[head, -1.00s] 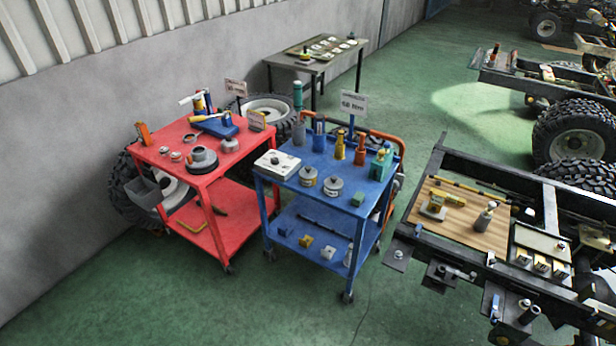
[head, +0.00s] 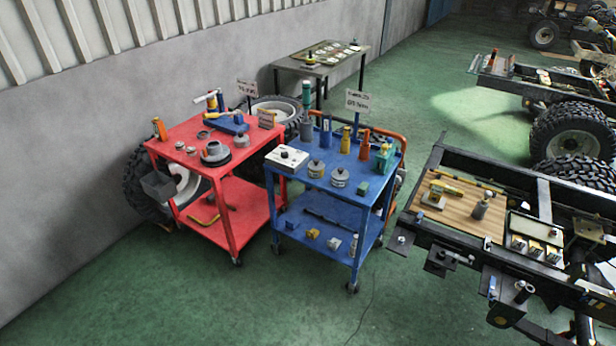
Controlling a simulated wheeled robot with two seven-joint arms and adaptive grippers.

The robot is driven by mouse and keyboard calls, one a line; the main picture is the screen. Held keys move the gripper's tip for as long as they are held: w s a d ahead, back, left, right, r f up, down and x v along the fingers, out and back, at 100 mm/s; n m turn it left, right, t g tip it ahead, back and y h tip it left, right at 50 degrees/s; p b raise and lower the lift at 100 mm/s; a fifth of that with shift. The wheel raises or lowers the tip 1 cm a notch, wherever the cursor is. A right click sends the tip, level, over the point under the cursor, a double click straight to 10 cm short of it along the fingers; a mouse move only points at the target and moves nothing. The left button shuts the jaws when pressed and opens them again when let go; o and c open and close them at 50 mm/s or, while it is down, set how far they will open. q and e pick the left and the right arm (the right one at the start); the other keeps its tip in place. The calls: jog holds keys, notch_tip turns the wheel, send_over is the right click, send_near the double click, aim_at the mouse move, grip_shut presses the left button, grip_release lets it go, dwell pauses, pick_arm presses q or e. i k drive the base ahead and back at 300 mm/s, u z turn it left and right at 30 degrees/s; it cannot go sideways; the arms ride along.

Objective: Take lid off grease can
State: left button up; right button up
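Two round grey cans with knobs on top, (head: 316,169) and (head: 339,178), stand side by side on the top shelf of a blue cart (head: 308,182). Both look closed by lids. I cannot read their labels, so I cannot tell which is the grease can. A wider dark grey round part (head: 215,154) with a raised centre sits on the red cart (head: 190,160); I cannot tell what it is. Neither of my grippers is in view.
Bottles, a white box (head: 287,159) and a sign (head: 358,101) crowd the blue cart. A vehicle frame with a wooden board (head: 460,218) stands at right. A table (head: 300,59) stands behind. Green floor (head: 300,310) is clear in front.

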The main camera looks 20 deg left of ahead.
aim_at(316, 164)
jog(key=u, duration=1.05)
jog(key=i, duration=1.95)
jog(key=z, duration=0.3)
